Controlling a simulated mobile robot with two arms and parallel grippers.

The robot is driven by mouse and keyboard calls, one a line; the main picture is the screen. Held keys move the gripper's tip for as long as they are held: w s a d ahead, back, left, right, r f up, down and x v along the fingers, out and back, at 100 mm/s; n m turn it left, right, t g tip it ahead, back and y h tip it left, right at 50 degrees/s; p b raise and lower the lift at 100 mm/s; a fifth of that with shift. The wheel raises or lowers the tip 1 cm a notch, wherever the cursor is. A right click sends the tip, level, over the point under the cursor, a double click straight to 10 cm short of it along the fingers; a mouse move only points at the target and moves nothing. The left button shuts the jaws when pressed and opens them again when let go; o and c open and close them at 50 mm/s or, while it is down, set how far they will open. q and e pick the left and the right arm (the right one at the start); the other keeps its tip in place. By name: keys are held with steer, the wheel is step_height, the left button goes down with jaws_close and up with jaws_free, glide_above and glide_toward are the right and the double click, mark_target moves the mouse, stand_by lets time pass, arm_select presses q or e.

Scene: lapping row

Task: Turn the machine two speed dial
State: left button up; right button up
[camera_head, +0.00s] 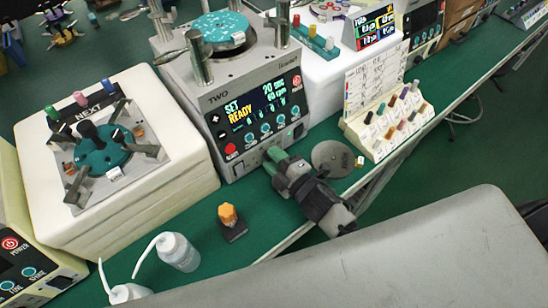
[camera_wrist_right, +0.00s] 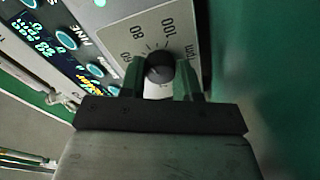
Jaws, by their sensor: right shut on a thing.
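Machine two (camera_head: 215,98) is the grey unit marked TWO, with a lit screen reading SET READY, 20 sec, 60 rpm. Its speed dial (camera_wrist_right: 160,66) is a round dark knob on a pale plate with a printed scale; 80 and 100 are readable in the right wrist view. My right gripper (camera_head: 273,157) reaches the lower front of the machine. In the wrist view its green fingers (camera_wrist_right: 161,78) stand one on each side of the knob, shut on it. In the head view the gripper hides the dial. My left gripper is not in view.
A white box with a teal fixture (camera_head: 100,150) stands left of the machine. An orange-topped piece (camera_head: 229,218) and wash bottles (camera_head: 180,252) stand on the green bench in front. A grey disc (camera_head: 333,157) and a rack of coloured pegs (camera_head: 385,132) lie right of the gripper.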

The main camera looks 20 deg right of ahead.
steer(key=o, duration=0.9)
steer(key=shift+s, duration=0.1)
steer(key=b+v, duration=0.1)
steer(key=v, duration=0.9)
steer(key=shift+s+d+r, duration=0.1)
steer(key=shift+s+d, duration=0.05)
steer(key=shift+s, duration=0.1)
